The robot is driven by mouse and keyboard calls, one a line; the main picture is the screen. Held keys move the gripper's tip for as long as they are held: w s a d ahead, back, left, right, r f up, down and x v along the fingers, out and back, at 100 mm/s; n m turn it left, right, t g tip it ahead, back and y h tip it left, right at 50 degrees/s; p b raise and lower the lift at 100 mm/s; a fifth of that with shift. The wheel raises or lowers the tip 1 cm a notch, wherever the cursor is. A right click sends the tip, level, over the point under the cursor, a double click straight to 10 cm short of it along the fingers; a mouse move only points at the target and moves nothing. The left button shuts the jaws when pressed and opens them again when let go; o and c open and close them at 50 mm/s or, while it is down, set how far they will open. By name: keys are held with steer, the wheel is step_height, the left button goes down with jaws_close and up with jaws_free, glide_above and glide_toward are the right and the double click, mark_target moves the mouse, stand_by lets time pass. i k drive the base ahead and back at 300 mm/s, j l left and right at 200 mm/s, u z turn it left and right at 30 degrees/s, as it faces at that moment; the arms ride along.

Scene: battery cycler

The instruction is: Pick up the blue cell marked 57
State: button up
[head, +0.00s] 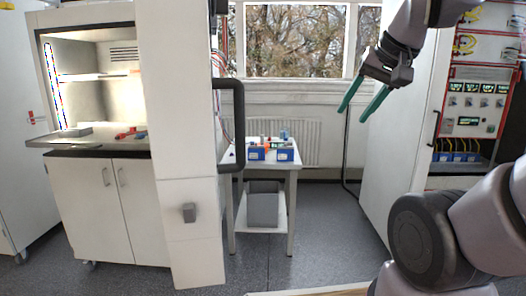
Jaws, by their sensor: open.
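Two blue cells stand side by side on the small white table by the window, a left one (256,154) and a right one (285,155). Each has a pale label, too small to read, so I cannot tell which is marked 57. Several more blue cells (458,157) sit low in the open cabinet at the far right, with wires above them. My gripper (353,115) has two green fingers, spread apart and empty. It hangs in the air at upper right, pointing down and left, apart from all the cells.
The white table (236,165) also carries small orange and green items and a grey bin (263,205) on its lower shelf. A lit fume hood is at left. Grey floor (330,230) is open right of the table.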

mark_target(254, 153)
steer(key=i+l+u, duration=0.15)
steer(key=i+l, duration=0.3)
steer(key=i+l+u, duration=0.1)
steer(key=i+l, duration=0.3)
steer(key=l, duration=0.2)
